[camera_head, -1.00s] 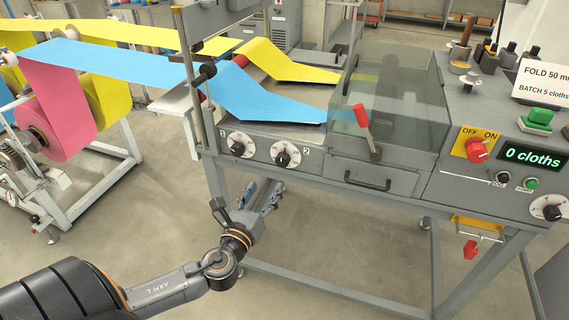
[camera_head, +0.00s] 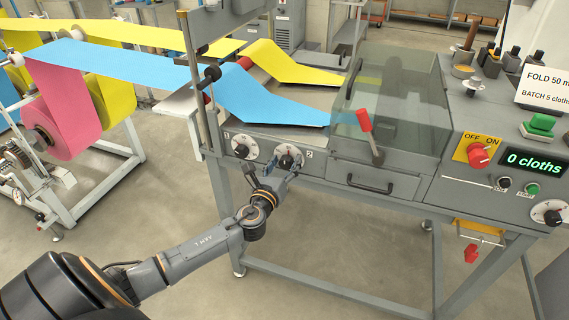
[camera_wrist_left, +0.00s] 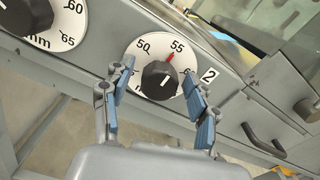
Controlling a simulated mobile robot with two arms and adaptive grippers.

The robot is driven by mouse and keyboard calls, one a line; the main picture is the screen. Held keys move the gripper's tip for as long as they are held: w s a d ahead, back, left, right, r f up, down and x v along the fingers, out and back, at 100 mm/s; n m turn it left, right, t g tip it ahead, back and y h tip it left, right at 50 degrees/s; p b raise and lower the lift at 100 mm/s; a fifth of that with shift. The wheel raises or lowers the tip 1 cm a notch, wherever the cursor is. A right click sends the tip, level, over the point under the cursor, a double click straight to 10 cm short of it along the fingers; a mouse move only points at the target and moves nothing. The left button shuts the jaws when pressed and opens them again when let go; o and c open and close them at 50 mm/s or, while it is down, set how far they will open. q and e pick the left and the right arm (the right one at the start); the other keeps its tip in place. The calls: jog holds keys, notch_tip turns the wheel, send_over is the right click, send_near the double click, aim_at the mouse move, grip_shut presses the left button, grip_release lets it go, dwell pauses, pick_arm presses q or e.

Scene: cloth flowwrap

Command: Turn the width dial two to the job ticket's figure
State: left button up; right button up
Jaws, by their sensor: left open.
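Width dial two (camera_head: 289,157) is a white round dial with a black knob on the machine's front panel, beside the label 2. In the left wrist view dial two (camera_wrist_left: 160,81) shows its red pointer between 50 and 55, close to 55. My left gripper (camera_head: 271,170) is just in front of dial two. In the wrist view the left gripper's (camera_wrist_left: 159,75) blue-padded fingers are open on both sides of the black knob, with gaps visible. The job ticket (camera_head: 545,88) reads FOLD 50 and BATCH 5 cloths, cut off at the right edge. My right gripper is out of view.
Dial one (camera_head: 244,147) sits left of dial two. A drawer handle (camera_head: 369,184) and a red-handled lever (camera_head: 365,121) are to the right. A red OFF/ON switch (camera_head: 478,155) and a display reading 0 cloths (camera_head: 534,162) are farther right.

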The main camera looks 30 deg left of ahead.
pick_arm(q)
jog(key=shift+c, duration=0.5)
jog(key=c, duration=1.1)
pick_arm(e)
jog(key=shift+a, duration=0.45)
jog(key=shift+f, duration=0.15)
pick_arm(q)
jog(key=n+b, duration=0.1)
jog(key=n, duration=0.2)
jog(key=shift+f, duration=0.1)
jog(key=n+b, duration=0.1)
jog(key=n, duration=0.2)
jog(key=shift+a+n, duration=0.1)
jog(key=shift+n, duration=0.2)
jog(key=n, duration=0.4)
jog(key=shift+n+b, duration=0.3)
jog(key=shift+n, duration=0.1)
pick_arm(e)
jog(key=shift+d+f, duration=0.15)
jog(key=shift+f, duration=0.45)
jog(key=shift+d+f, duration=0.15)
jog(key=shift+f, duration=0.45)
pick_arm(q)
jog(key=shift+n, duration=0.3)
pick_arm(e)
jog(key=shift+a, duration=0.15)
